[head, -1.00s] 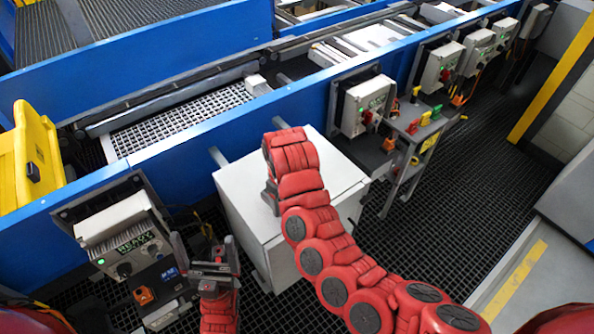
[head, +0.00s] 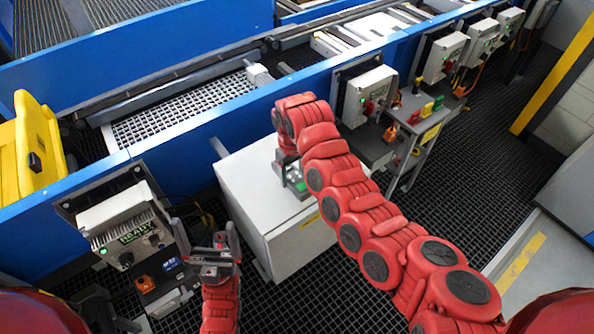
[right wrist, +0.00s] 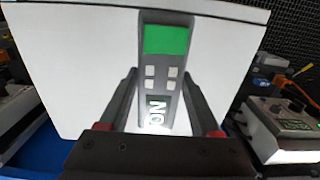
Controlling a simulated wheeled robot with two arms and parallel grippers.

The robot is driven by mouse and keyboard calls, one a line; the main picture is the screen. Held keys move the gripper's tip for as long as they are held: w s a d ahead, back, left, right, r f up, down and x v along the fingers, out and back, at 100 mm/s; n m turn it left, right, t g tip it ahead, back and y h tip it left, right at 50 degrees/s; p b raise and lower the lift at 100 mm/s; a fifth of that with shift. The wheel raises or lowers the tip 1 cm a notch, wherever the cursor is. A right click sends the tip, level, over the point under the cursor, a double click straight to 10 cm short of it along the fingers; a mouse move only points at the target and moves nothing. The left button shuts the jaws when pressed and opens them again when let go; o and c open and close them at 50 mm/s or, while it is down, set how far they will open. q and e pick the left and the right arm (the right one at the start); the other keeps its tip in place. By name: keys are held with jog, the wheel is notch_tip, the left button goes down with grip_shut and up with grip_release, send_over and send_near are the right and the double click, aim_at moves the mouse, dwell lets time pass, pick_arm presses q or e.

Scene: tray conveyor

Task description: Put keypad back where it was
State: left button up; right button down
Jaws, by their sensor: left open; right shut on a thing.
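The keypad (right wrist: 165,80) is a grey handheld unit with a green screen, several pale buttons and white lettering near its lower end. My right gripper (right wrist: 162,95) is shut on it, one dark finger along each side. In the head view the keypad (head: 297,181) shows as a small grey and green piece under my right gripper (head: 290,178), at the top of the white cabinet (head: 290,235). I cannot tell whether it touches the cabinet. My left gripper (head: 206,242) is open and empty, left of the cabinet.
A control box marked READY (head: 128,228) stands beside my left gripper. A blue conveyor wall (head: 190,150) runs behind the cabinet. A grey control box (head: 370,92) and a small stand with coloured items (head: 420,105) are to the right. Dark grating floor (head: 470,185) is clear at right.

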jog(key=w+b, duration=0.2)
jog(key=w+f+b, duration=0.1)
jog(key=w, duration=0.1)
jog(key=shift+d+b, duration=0.35)
jog(key=shift+d, duration=0.05)
jog(key=shift+w+d+b, duration=0.2)
jog(key=shift+w+b, duration=0.1)
jog(key=w+b, duration=0.1)
jog(key=b, duration=0.2)
jog(key=shift+w+a+f, duration=0.1)
jog(key=shift+w, duration=0.1)
jog(key=shift+f+b, duration=0.55)
jog(key=shift+f, duration=0.85)
jog(key=shift+f, duration=0.1)
jog(key=shift+c, duration=0.5)
grip_release()
